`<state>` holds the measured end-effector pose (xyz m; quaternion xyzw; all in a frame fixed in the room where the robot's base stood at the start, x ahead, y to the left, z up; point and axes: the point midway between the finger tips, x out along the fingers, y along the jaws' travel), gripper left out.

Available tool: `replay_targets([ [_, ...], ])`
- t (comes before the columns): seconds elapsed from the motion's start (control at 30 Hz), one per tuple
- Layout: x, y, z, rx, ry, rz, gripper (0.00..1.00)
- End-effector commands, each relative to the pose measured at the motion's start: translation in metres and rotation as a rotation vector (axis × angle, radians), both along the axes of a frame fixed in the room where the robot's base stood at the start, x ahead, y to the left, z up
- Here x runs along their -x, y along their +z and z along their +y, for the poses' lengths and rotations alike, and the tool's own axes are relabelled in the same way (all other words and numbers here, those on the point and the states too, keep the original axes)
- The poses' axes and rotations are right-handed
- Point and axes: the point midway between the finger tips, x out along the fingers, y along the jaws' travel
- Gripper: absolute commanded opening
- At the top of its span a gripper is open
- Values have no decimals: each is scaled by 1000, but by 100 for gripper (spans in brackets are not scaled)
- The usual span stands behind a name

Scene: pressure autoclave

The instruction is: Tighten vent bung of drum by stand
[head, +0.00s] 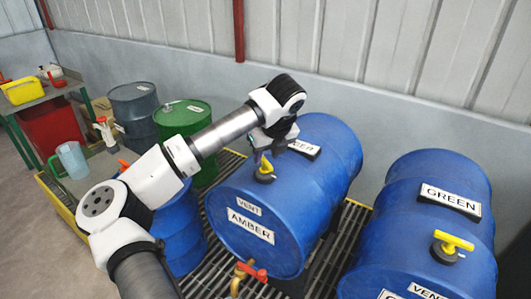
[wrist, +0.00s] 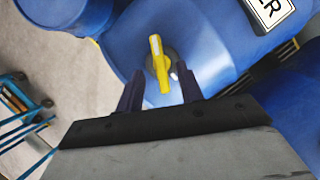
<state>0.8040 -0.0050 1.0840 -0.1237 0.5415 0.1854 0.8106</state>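The blue AMBER drum (head: 285,215) lies on its side on the grating, with VENT and AMBER labels on its end. Its vent bung (head: 264,172) has a yellow bar handle and a dark base. My gripper (head: 262,153) is just above this bung, partly hidden by its own wrist. In the wrist view the two dark fingers (wrist: 160,88) are open, with the bung's yellow handle (wrist: 157,62) ahead of and between them, roughly in line with the fingers. I see no clear contact. The blue GREEN drum (head: 420,220) lies to the right with its own yellow-handled vent bung (head: 446,246).
A red-handled tap (head: 248,272) sticks out low on the AMBER drum's end. Another blue drum (head: 178,228) stands left, partly behind my arm. A green drum (head: 186,115) and a grey drum (head: 134,108) stand behind. A green bench (head: 45,95) is far left; the wall closes the back.

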Motion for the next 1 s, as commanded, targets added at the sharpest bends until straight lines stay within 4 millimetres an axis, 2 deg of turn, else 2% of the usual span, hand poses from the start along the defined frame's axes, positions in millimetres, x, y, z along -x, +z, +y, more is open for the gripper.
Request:
replay_targets([
  [0.23,-9,-23,4,0,0,1,37],
  [0.57,-10,-27,5,0,0,0,37],
  [0.83,-10,-26,5,0,-1,0,2],
  [1.0,-10,-27,5,0,-2,0,0],
])
